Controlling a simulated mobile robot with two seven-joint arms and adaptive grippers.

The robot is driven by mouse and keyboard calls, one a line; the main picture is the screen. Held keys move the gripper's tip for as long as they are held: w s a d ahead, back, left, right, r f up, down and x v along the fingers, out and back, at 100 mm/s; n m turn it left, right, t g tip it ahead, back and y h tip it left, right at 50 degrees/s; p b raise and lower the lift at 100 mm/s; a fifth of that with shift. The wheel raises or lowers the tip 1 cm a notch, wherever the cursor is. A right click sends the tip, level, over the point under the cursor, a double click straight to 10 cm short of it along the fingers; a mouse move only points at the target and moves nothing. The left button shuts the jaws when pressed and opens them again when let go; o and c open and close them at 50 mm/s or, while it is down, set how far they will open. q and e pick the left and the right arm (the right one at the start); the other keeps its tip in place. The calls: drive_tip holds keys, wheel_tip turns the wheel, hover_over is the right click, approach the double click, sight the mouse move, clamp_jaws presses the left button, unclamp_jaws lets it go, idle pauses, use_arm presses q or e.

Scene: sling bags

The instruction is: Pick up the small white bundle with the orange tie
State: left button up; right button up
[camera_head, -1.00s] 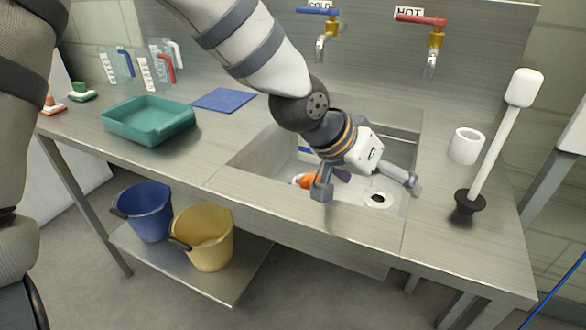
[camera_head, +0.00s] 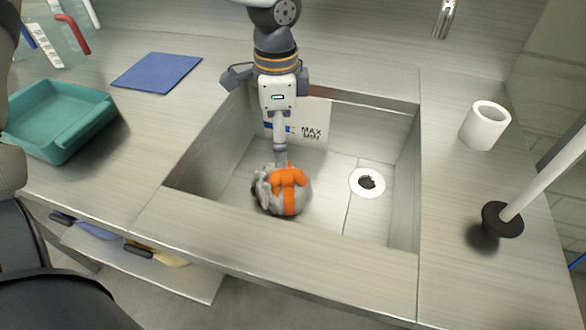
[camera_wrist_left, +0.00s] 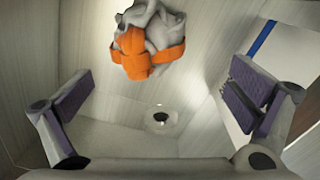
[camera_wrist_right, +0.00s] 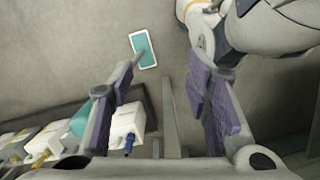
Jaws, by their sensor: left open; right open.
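The small bundle (camera_head: 287,191) is whitish grey with a wide orange tie. It sits on the sink (camera_head: 342,274) floor, left of the drain. The left wrist view shows the bundle (camera_wrist_left: 148,42) at the top, beyond and between the spread fingers. My left gripper (camera_head: 275,125) is over the back-left part of the sink, behind the bundle. It is open and empty; one finger looks close to the bundle's top, and I cannot tell if they touch. My right gripper (camera_wrist_right: 165,95) is open and empty, away from the sink, with floor below it.
The sink has upright walls and a drain (camera_head: 367,182). A white sign (camera_head: 310,122) is on its back wall. A white cup (camera_head: 485,125) and a plunger (camera_head: 502,219) stand right. A blue cloth (camera_head: 157,72) and a green tray (camera_head: 58,148) lie left.

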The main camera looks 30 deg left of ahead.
sight(281, 180)
use_arm(q)
drive_tip(key=f, duration=0.1)
drive_tip(key=s+f, duration=0.2)
drive_tip(key=shift+d+f, duration=0.1)
drive_tip(key=shift+f, duration=0.25)
drive_tip(key=f, duration=0.5)
drive_tip(key=f+b, duration=0.1)
drive_tip(key=f, duration=0.1)
drive_tip(key=shift+w+d+f, duration=0.15)
drive_tip(key=shift+d, duration=0.15)
drive_tip(key=c, duration=1.2)
use_arm(e)
drive_tip(key=s, duration=0.1)
drive_tip(key=s+f, duration=0.1)
drive_tip(key=s, duration=0.1)
drive_tip(key=shift+s+d+f+g, duration=0.1)
drive_tip(key=shift+s+f+g, duration=0.1)
drive_tip(key=shift+f+g, duration=0.1)
use_arm(q)
drive_tip(key=shift+c, duration=0.2)
